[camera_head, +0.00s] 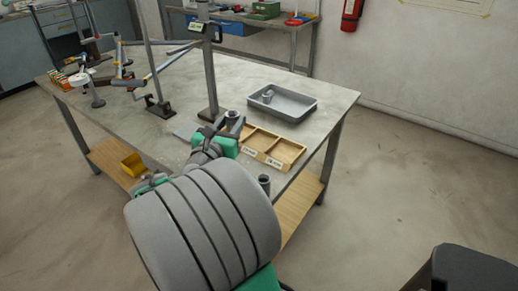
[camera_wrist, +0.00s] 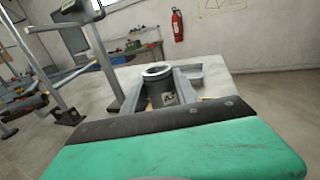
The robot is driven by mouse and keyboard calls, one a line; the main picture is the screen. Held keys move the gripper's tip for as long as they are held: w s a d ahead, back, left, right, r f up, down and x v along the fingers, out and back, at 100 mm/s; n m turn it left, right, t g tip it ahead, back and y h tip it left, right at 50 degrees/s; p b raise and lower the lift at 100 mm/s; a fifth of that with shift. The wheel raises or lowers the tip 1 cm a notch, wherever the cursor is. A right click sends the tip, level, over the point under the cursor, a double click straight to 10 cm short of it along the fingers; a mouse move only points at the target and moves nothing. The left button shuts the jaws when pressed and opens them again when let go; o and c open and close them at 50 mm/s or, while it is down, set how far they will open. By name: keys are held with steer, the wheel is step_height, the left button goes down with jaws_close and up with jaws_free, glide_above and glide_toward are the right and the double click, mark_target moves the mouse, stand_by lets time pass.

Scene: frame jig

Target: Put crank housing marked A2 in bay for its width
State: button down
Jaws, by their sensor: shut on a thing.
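My gripper (camera_head: 226,128) is shut on a dark grey hollow cylinder, the crank housing (camera_head: 231,117). In the wrist view the housing (camera_wrist: 160,86) stands upright between the two fingers (camera_wrist: 158,92), its open round top facing up. A pale label on its side reads "A", with the second character unclear. The wooden bay box (camera_head: 279,134) lies just right of my gripper in the head view, with low dividers and small labels on its front. The label text is too small to read. My gripper hides the box's left end.
A tall metal stand (camera_head: 210,75) rises behind my gripper. The table (camera_head: 333,94) is clear at its right end.

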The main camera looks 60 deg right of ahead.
steer(key=shift+m+g, duration=0.3)
steer(key=shift+g, duration=0.2)
steer(key=d+f, duration=0.3)
steer(key=d, duration=0.2)
steer(key=s+d+f+b, duration=0.1)
steer(key=d+f, duration=0.2)
steer(key=d, duration=0.1)
steer(key=d+f+b, duration=0.1)
steer(key=d+f, duration=0.2)
steer(key=d, duration=0.2)
steer(key=shift+s+d+f, duration=0.3)
steer(key=shift+d, duration=0.05)
step_height(320, 180, down, 3)
steer(key=shift+d+f+b, duration=0.15)
steer(key=shift+f+b, duration=0.05)
steer(key=shift+b, duration=0.5)
steer(key=shift+r, duration=0.1)
steer(key=c, duration=0.9)
jaws_free()
steer(key=shift+f, duration=0.2)
steer(key=shift+c, duration=0.2)
steer(key=shift+r, duration=0.1)
